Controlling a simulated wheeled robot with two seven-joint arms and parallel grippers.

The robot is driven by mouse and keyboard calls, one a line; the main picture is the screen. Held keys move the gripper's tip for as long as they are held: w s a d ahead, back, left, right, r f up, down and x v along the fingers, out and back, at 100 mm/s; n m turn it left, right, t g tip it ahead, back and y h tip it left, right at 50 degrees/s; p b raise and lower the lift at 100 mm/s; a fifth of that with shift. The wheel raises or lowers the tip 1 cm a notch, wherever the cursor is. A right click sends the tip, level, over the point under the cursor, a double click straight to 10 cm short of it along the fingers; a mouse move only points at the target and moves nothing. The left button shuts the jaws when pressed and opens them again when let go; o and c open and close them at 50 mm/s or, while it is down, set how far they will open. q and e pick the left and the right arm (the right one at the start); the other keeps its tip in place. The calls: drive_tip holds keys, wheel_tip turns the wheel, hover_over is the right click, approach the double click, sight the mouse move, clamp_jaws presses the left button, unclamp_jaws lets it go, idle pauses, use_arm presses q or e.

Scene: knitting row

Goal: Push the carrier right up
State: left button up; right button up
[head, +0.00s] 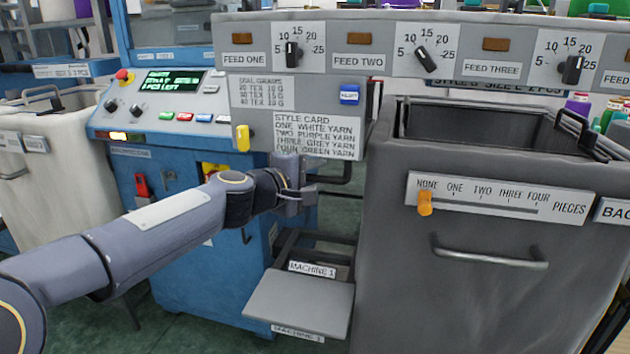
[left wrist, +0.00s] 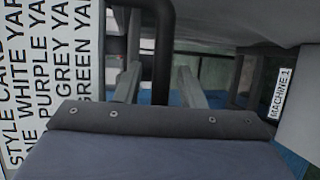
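No part in view is labelled as the carrier, and I cannot tell which part it is. My left gripper (head: 312,178) is just below the style card (head: 310,133), beside a black bent tube (head: 347,180) on the machine. In the left wrist view, its two grey fingers (left wrist: 159,86) stand apart. The black tube (left wrist: 165,45) shows between and beyond them; I see no contact. My left forearm hides part of the blue machine cabinet. My right gripper is not in view.
A grey step plate labelled MACHINE 1 (head: 300,302) is below my gripper. A grey bin (head: 480,270) with an orange slider (head: 425,203) stands close on the right. A console (head: 160,108) is behind my arm. A pale bin (head: 40,215) stands at left.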

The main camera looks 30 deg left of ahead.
use_arm(q)
clamp_jaws()
idle(0.3)
drive_tip(key=shift+r, duration=0.15)
wheel_tip(320, 180, up, 41)
drive_tip(key=p, duration=3.7)
drive_tip(key=shift+f, duration=0.2)
drive_tip(key=shift+c, duration=0.3)
unclamp_jaws()
drive_tip(key=shift+w, duration=0.1)
drive_tip(key=shift+o, duration=0.3)
drive_tip(key=shift+f, duration=0.1)
